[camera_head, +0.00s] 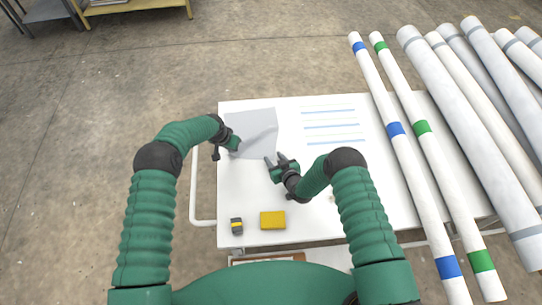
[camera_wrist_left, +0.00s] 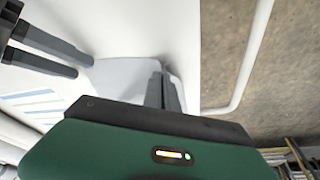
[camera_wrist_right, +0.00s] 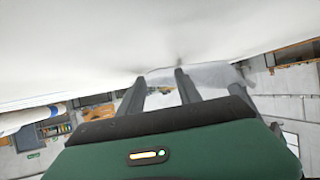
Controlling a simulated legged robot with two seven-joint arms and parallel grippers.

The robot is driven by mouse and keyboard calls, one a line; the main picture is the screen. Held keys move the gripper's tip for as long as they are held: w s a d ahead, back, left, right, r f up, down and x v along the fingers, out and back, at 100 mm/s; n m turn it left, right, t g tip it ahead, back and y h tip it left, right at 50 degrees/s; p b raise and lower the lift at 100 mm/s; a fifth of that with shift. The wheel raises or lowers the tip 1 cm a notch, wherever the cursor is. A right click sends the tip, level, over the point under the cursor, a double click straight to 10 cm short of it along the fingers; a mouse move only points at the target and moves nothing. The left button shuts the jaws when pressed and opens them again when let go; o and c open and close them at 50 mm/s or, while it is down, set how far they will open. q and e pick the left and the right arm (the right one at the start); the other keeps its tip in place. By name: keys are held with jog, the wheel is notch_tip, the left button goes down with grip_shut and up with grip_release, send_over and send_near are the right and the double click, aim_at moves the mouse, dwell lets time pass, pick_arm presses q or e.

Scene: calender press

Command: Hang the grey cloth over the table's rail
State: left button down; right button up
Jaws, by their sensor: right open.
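The grey cloth (camera_head: 262,125) lies on the back left part of the white table (camera_head: 335,215), with creases toward my left gripper (camera_head: 233,144). In the left wrist view the left fingers (camera_wrist_left: 164,88) are close together at a raised fold of the cloth (camera_wrist_left: 118,76); they look shut on it. My right gripper (camera_head: 275,161) is open and empty, at the cloth's near right edge. Its parted fingers (camera_wrist_right: 160,85) show in the right wrist view with the cloth (camera_wrist_right: 212,75) beyond them. The white rail (camera_head: 194,190) runs along the table's left side; it also shows in the left wrist view (camera_wrist_left: 252,55).
A yellow block (camera_head: 272,220) and a small black and yellow item (camera_head: 236,226) lie near the table's front edge. Long white rolls, one with blue bands (camera_head: 395,130) and one with green bands (camera_head: 422,127), lie across the right side. Floor left of the rail is clear.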

jog(key=shift+d+f, duration=0.25)
jog(key=shift+a, duration=0.2)
jog(key=c, duration=0.5)
jog(key=shift+s+d+f, duration=0.1)
jog(key=shift+d, duration=0.05)
grip_shut()
jog(key=r, duration=0.4)
jog(key=shift+w+r, duration=0.15)
jog(key=shift+w, duration=0.15)
jog(key=shift+s+r, duration=0.1)
jog(key=shift+r, duration=0.45)
